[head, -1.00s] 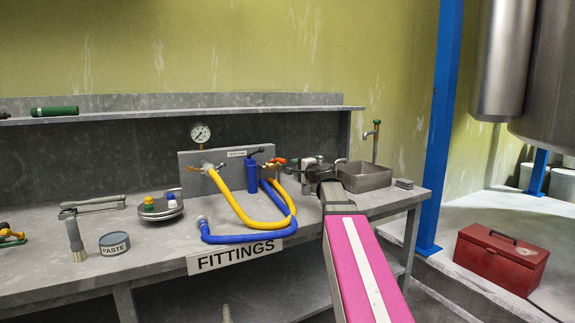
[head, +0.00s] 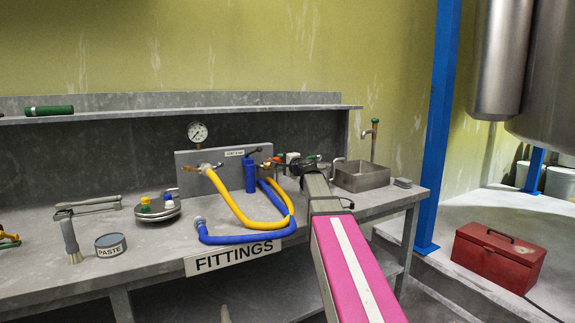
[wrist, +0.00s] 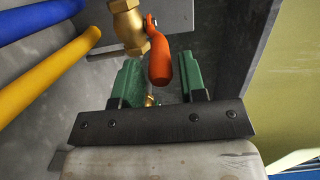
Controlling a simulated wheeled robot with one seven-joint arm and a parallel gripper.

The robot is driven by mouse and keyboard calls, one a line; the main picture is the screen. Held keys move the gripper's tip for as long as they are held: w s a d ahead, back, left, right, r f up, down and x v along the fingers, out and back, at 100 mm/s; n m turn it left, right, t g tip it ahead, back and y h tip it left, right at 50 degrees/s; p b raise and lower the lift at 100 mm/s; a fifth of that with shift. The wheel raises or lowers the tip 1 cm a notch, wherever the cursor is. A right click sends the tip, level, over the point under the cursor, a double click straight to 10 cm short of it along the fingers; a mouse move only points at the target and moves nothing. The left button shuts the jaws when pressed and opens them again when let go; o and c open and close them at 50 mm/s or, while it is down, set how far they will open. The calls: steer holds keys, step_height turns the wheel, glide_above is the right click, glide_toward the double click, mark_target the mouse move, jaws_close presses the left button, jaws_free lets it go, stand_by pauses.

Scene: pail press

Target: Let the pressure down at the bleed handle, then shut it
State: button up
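The orange bleed handle (wrist: 160,66) hangs from a brass valve (wrist: 127,22) in the wrist view. In the head view the orange handle (head: 274,161) is small, at the right end of the grey fittings block (head: 215,157). My gripper (wrist: 162,78) has green fingers spread apart, one on each side of the handle.
A yellow hose (head: 233,208) and a blue hose (head: 240,237) loop over the bench left of my arm. A sink (head: 362,176) with a tap (head: 374,132) lies to the right. A grey wall is close on the right in the wrist view.

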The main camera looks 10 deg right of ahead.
steer(key=c, duration=0.5)
steer(key=shift+o, duration=0.2)
steer(key=shift+s, duration=0.1)
steer(key=shift+s+a, duration=0.25)
steer(key=shift+a, duration=0.25)
steer(key=shift+s+a, duration=0.2)
steer(key=shift+a, duration=0.25)
steer(key=o, duration=0.8)
